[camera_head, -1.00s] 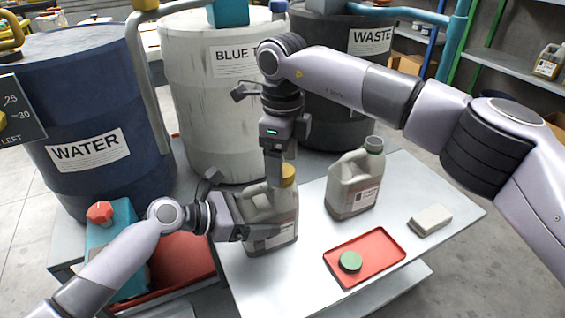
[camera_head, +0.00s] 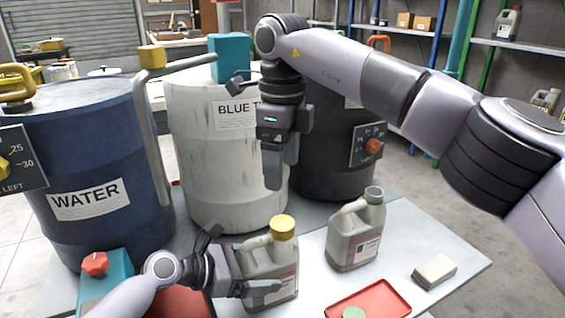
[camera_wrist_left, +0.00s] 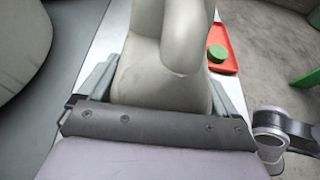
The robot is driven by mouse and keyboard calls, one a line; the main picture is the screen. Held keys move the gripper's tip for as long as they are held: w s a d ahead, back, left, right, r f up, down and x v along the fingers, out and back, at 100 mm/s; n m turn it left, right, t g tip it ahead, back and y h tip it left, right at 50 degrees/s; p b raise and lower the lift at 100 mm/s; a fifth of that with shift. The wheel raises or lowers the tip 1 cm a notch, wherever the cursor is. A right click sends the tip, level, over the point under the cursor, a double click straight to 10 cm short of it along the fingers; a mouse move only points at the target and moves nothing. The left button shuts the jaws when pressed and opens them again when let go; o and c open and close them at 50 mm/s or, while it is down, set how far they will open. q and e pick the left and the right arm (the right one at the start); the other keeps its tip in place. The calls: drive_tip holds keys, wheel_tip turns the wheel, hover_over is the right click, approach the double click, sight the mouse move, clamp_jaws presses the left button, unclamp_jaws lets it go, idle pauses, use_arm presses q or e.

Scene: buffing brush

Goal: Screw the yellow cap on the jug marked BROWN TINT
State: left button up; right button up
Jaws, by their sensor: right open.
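The jug (camera_head: 268,268) held by my left arm is grey-beige and upright on the table; its label is too small to read. The yellow cap (camera_head: 283,226) sits on its neck, looking level. My left gripper (camera_head: 262,286) is shut around the jug's body, with one finger on each side in the left wrist view, where the jug (camera_wrist_left: 165,75) fills the middle. The yellow cap is out of sight there. My right gripper (camera_head: 281,170) is open and empty, pointing down above the cap and clear of it.
A second jug (camera_head: 356,238) stands to the right. A red tray (camera_head: 385,298) with a green cap (camera_head: 353,313) lies at the front, near a pale block (camera_head: 435,270). Drums marked WATER (camera_head: 85,150) and BLUE T… (camera_head: 220,170) stand behind the table.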

use_arm(q)
drive_tip(key=p+v, duration=0.2)
drive_tip(key=v, duration=0.5)
drive_tip(key=shift+p, duration=0.35)
drive_tip(key=shift+a, duration=0.1)
